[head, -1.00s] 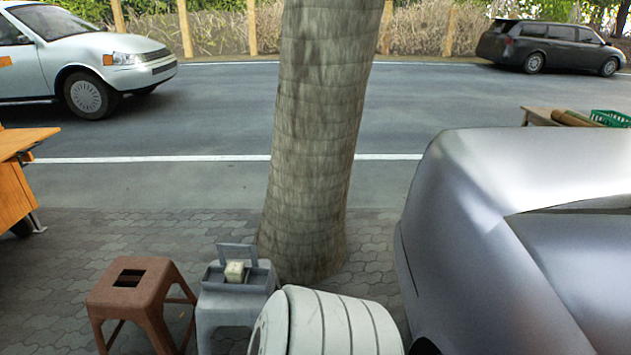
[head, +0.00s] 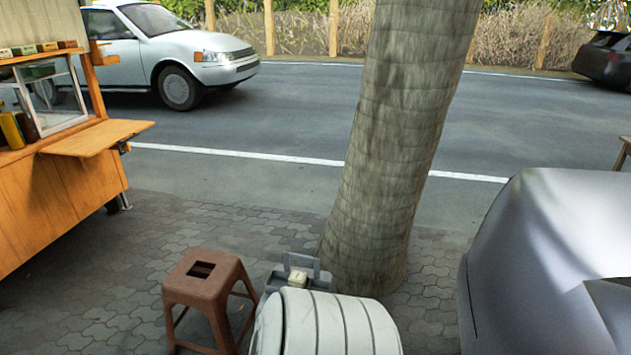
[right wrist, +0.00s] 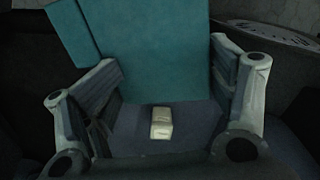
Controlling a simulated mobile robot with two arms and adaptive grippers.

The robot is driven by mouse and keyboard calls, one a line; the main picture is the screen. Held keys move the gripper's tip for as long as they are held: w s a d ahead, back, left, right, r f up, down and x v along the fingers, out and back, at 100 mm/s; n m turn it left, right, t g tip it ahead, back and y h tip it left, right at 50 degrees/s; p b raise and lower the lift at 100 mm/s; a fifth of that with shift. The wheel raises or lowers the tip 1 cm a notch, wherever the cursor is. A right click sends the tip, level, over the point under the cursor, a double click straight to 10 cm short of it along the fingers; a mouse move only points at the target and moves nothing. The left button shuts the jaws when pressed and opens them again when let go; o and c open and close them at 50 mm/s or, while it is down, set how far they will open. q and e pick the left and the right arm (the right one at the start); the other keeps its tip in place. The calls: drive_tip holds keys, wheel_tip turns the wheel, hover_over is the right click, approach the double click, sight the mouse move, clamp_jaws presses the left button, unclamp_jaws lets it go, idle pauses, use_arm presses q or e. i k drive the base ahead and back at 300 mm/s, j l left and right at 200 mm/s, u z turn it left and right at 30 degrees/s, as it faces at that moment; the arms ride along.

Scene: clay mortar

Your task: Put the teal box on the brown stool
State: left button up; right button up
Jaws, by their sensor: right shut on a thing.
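The brown stool (head: 208,288) stands upright on the paving in the lower left of the head view, with a square hole in its seat and nothing on it. The teal box (right wrist: 155,50) fills the upper middle of the right wrist view; its outer parts are cut off. My right gripper (right wrist: 163,68) is shut on it, with a finger on either side. A small cream block (right wrist: 161,123) shows below the box between the fingers; what it rests on is unclear.
A grey caddy (head: 318,272) is right of the brown stool, partly hidden by my white body part. A tree trunk (head: 385,170) stands behind it. A wooden cart (head: 75,180) is at left, a silver car (head: 560,240) at right. Paving left of the stool is clear.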

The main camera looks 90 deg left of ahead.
sight(201, 269)
drive_tip(key=k+j+u, duration=0.2)
drive_tip(key=u, duration=0.15)
drive_tip(key=k+j+u, duration=0.15)
drive_tip(key=j+u, duration=0.2)
drive_tip(key=j, duration=0.15)
drive_tip(key=k+j+u, duration=0.1)
drive_tip(key=j+u, duration=0.8)
drive_tip(key=j, duration=1.1)
drive_tip(key=j+u, duration=0.15)
drive_tip(key=j, duration=1.75)
drive_tip(key=i+j, duration=0.15)
drive_tip(key=j, duration=0.45)
